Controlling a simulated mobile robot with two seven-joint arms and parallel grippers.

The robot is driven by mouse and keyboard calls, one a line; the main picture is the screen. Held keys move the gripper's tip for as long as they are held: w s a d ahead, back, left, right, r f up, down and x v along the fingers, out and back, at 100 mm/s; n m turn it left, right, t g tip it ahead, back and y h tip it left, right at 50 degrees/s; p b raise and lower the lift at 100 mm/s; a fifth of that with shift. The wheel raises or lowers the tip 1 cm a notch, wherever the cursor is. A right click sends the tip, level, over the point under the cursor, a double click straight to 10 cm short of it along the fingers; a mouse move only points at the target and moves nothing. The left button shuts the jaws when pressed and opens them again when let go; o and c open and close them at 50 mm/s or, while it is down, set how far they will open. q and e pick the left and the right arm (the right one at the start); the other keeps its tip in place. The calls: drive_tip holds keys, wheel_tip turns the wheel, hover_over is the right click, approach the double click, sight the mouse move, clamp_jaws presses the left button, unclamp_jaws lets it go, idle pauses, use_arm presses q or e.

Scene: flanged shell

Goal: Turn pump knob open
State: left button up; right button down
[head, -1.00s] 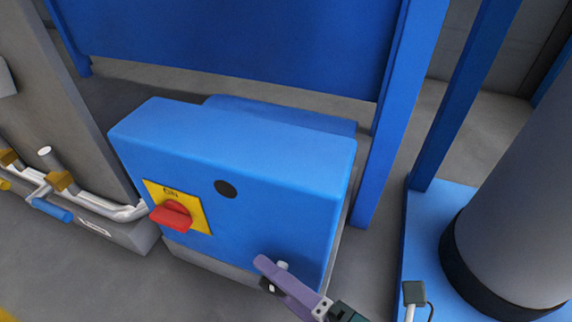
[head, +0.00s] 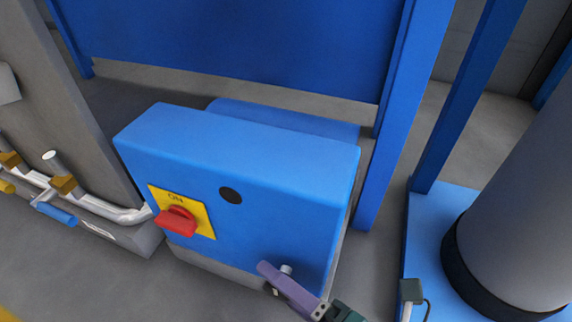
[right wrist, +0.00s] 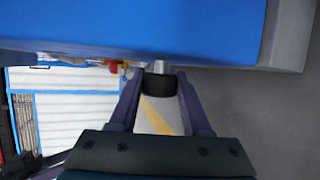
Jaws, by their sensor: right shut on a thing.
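My right gripper (head: 270,278) is at the lower right of the blue box's (head: 235,150) front face, its purple fingers beside a short pale stub (head: 287,269). In the right wrist view the fingers (right wrist: 160,82) close around a small dark knob (right wrist: 160,87) on a silver stub (right wrist: 161,66) under the blue box; part of the grip is hidden in the head view. A red rotary switch (head: 176,222) on a yellow plate marked "ON" (head: 200,217) is on the box front, left of the gripper and apart from it. My left gripper is not in view.
A round black disc (head: 231,195) is on the box front. Pipes with a blue handle (head: 55,215) run along the left. A blue frame post (head: 385,130) stands behind at the right, near a grey cylinder (head: 520,210) on a blue base.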

drive_tip(key=h+p, duration=0.1)
drive_tip(key=p, duration=0.1)
drive_tip(key=r+n+g+h+p, duration=0.1)
drive_tip(key=p, duration=0.1)
drive_tip(key=shift+w+a+r+g+h+p, duration=0.1)
drive_tip(key=shift+a+r+g+h+p, duration=0.05)
drive_tip(key=shift+g+h+p, duration=0.15)
drive_tip(key=shift+h+p, duration=0.35)
drive_tip(key=shift+h, duration=0.05)
drive_tip(key=shift+f+g+h, duration=0.35)
drive_tip(key=shift+g+h, duration=0.05)
drive_tip(key=c, duration=0.7)
unclamp_jaws()
drive_tip(key=shift+c, duration=0.2)
drive_tip(key=o, duration=0.3)
drive_tip(key=shift+f, duration=0.1)
drive_tip(key=shift+o, duration=0.4)
